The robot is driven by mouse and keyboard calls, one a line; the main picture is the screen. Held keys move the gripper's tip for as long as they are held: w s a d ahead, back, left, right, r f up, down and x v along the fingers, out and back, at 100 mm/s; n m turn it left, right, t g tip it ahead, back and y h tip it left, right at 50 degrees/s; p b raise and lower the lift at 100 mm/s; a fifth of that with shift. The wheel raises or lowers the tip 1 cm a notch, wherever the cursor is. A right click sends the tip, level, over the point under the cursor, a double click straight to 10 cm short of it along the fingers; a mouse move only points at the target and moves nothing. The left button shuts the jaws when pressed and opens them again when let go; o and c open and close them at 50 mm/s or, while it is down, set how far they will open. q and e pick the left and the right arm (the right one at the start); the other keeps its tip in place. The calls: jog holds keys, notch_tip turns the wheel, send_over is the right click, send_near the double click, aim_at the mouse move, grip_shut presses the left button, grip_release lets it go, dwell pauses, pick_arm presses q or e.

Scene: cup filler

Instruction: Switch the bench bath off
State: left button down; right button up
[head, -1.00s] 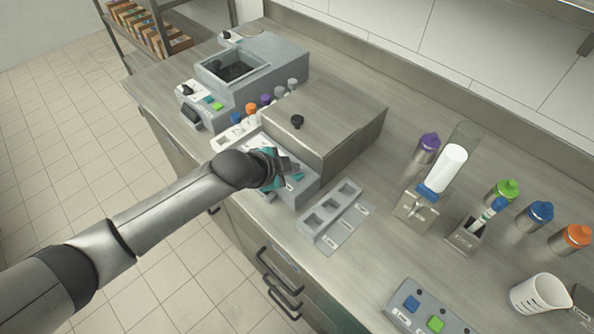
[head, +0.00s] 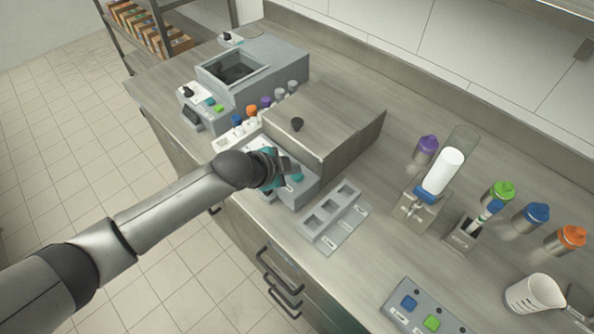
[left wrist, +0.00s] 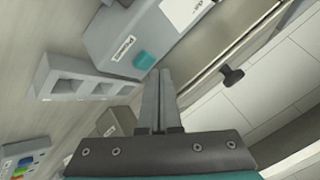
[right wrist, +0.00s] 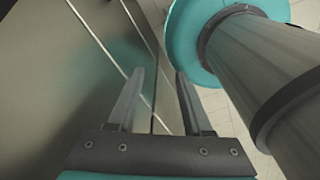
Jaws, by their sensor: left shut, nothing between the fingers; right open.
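In the left wrist view the teal button (left wrist: 144,60) sits beside a small white label. My left gripper (head: 286,166) is over this panel; its shut, empty fingers (left wrist: 160,74) point at the panel close to the button. Whether they touch it I cannot tell. The arm hides part of the panel. My right gripper (right wrist: 158,75) is open and empty, beside a steel surface, outside the head view.
A grey holder with square wells (head: 333,215) lies right of the panel. Bottles, a beaker (head: 533,293) and a blue-and-green button box (head: 430,308) stand to the right.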

aim_at(293, 178)
pick_arm(q)
notch_tip(293, 178, up, 6)
jog(key=p, duration=0.6)
dwell(1.2)
